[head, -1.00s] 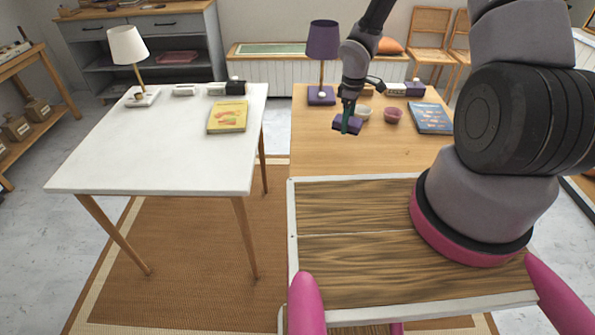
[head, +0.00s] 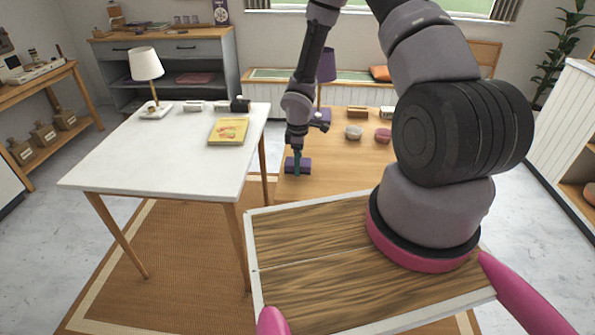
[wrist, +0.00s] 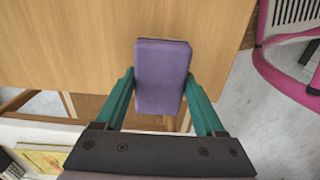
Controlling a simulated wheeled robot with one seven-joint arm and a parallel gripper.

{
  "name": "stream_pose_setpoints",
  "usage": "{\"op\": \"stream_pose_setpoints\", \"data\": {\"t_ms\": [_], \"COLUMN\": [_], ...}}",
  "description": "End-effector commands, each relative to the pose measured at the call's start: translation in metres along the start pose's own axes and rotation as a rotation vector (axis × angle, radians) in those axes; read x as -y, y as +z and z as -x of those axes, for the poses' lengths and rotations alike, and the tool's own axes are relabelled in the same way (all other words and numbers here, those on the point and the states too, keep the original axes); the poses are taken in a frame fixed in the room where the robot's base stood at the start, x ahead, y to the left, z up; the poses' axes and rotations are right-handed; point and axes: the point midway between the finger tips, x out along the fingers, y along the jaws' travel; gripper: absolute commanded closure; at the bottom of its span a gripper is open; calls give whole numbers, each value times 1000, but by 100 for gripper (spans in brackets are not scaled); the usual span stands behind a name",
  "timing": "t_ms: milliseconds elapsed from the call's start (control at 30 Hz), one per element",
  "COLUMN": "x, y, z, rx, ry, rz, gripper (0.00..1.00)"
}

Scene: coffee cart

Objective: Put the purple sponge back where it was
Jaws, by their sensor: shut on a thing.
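The purple sponge (head: 305,166) is held in my gripper (head: 297,163) over the left side of the wooden table (head: 345,175). In the wrist view the sponge (wrist: 162,60) sits between the two teal fingers of my gripper (wrist: 161,80), which are shut on its sides. Behind it are the wooden tabletop (wrist: 70,40) and, lower down, the tabletop's edge. I cannot tell exactly how high the sponge is above the table.
A white table (head: 165,165) stands to the left with a white lamp (head: 147,65) and a yellow book (head: 229,131). A pale bowl (head: 353,132) and a pink bowl (head: 383,136) stand farther back on the wooden table. A purple lamp (head: 326,66) is partly hidden behind my arm.

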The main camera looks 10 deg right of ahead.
Motion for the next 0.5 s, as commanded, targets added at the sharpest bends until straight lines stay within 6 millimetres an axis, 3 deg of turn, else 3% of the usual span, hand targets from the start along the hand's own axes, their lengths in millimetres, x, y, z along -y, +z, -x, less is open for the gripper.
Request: {"op": "stream_pose_setpoints", "data": {"t_ms": [200,500], "x": [1,0], "y": [0,0], "z": [-30,-33], "rx": [1,0], "ry": [-2,-1], "rz": [2,1], "gripper": [81,81]}}
